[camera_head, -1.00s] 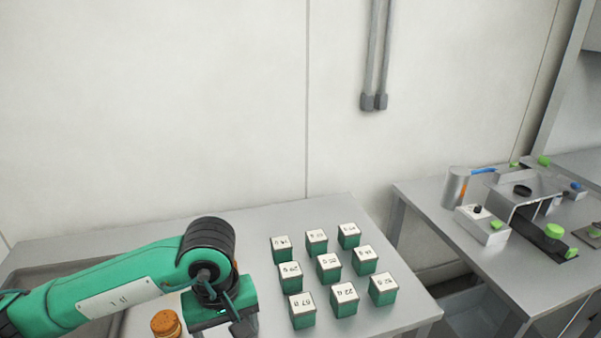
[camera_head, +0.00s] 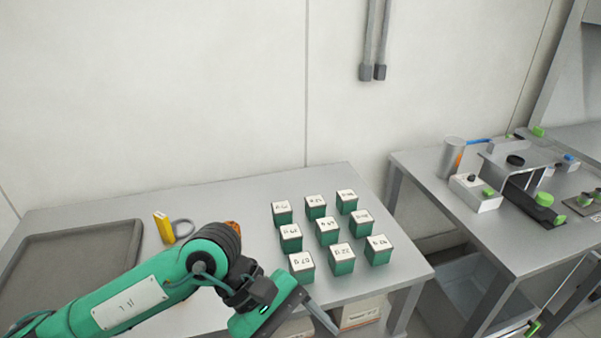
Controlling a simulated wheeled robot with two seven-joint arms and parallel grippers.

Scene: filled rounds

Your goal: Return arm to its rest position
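My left arm (camera_head: 130,301) is green with dark joints and comes in from the lower left over the front of the near table. Its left gripper (camera_head: 318,316) hangs over the table's front edge, in front of the green boxes. One grey finger shows clearly; the other is not clear, so I cannot tell how far apart they are. I see nothing held in it. My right gripper is not in view.
Several green boxes with white labelled tops (camera_head: 327,231) stand in rows on the grey table (camera_head: 250,192). A yellow item (camera_head: 164,228), a dark tray (camera_head: 65,262) and a mostly hidden brown top (camera_head: 233,227) are left. A second table (camera_head: 425,160) holds equipment.

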